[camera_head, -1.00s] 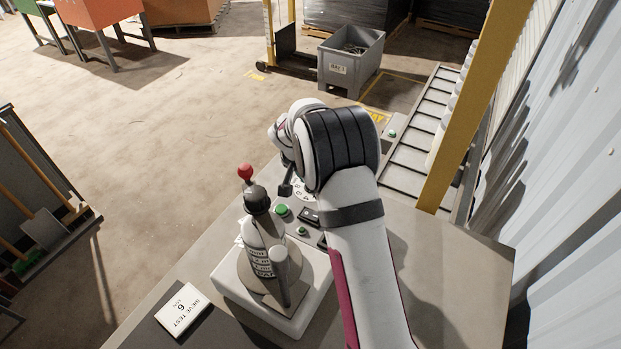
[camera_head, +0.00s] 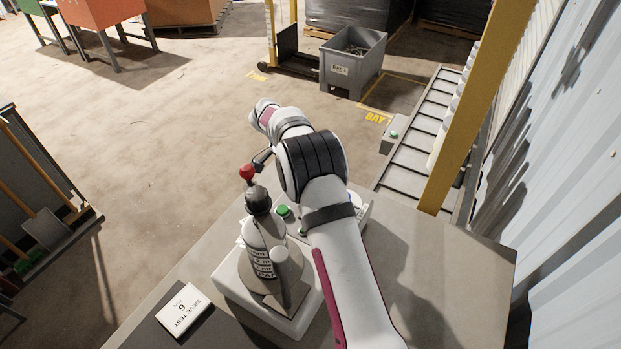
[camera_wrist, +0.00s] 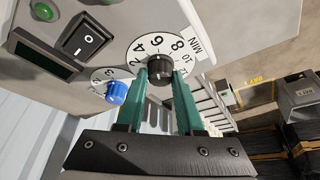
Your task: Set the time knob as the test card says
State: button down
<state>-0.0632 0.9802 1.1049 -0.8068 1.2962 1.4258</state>
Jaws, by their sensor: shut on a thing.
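The test card (camera_head: 184,310) lies flat at the front left of the bench in the head view and reads "SIEVE TEST 6 MIN". My arm hides the time knob and fingers in the head view.
A blue knob (camera_wrist: 116,92) with a smaller dial sits beside the time dial. A black rocker switch (camera_wrist: 87,35), dark display (camera_wrist: 43,56) and green button (camera_wrist: 43,10) are near.

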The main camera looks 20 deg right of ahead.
jog(key=shift+a+f+m, duration=0.1)
jog(key=shift+m, duration=0.2)
dwell(0.4)
jog(key=c, duration=0.5)
grip_release()
jog(key=shift+c, duration=0.2)
jog(key=v, duration=1.5)
jog(key=shift+r, duration=0.45)
